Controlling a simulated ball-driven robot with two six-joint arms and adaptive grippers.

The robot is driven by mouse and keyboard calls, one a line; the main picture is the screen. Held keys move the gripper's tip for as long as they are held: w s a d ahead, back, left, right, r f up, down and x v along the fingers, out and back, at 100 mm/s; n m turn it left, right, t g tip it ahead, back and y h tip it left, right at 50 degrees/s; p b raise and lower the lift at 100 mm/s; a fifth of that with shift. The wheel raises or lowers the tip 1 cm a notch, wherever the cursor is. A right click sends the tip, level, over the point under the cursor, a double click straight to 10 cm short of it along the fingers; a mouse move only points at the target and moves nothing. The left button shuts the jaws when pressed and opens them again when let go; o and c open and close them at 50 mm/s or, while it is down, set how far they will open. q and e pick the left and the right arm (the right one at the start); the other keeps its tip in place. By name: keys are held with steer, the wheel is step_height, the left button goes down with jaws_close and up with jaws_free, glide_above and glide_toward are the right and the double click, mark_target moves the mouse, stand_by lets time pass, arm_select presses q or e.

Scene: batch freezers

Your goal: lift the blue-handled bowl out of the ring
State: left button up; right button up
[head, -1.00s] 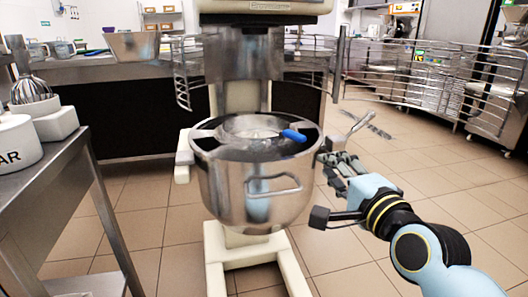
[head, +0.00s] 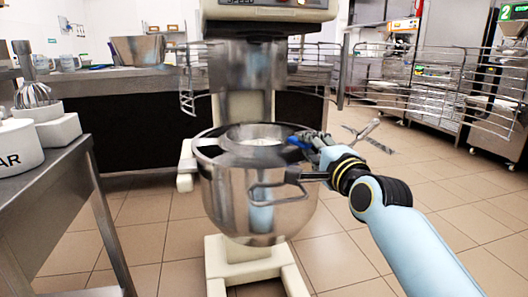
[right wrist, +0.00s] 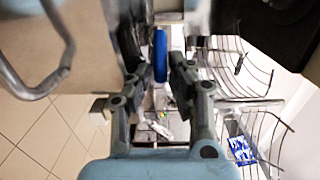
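The small steel blue-handled bowl (head: 258,134) sits in the dark ring (head: 210,150) at the top of the large steel mixer bowl (head: 235,190). Its blue handle (head: 298,139) points right, partly hidden by my right gripper (head: 314,143). In the right wrist view the blue handle (right wrist: 160,55) lies between the two fingers of my right gripper (right wrist: 159,75). The fingers are spread, with a narrow gap visible on either side of the handle. Finger contact is hard to judge in the head view. My left gripper is not in view.
The mixer head (head: 265,12) stands directly above the bowls, with wire guards spreading to both sides. The large bowl's side handle (head: 280,190) is just below my right gripper. A steel table (head: 60,180) with a whisk stands at left. The floor at right is clear.

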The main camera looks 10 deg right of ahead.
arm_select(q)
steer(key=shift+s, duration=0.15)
arm_select(e)
jaws_close()
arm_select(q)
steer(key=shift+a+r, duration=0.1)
arm_select(e)
steer(key=shift+r, duration=0.25)
arm_select(q)
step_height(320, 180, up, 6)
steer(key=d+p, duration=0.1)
steer(key=p, duration=0.7)
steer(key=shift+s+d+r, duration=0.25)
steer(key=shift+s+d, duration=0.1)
arm_select(e)
step_height(320, 180, up, 13)
steer(key=w, duration=0.2)
steer(key=shift+a, duration=0.25)
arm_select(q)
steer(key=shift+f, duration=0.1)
arm_select(e)
steer(key=shift+f, duration=0.1)
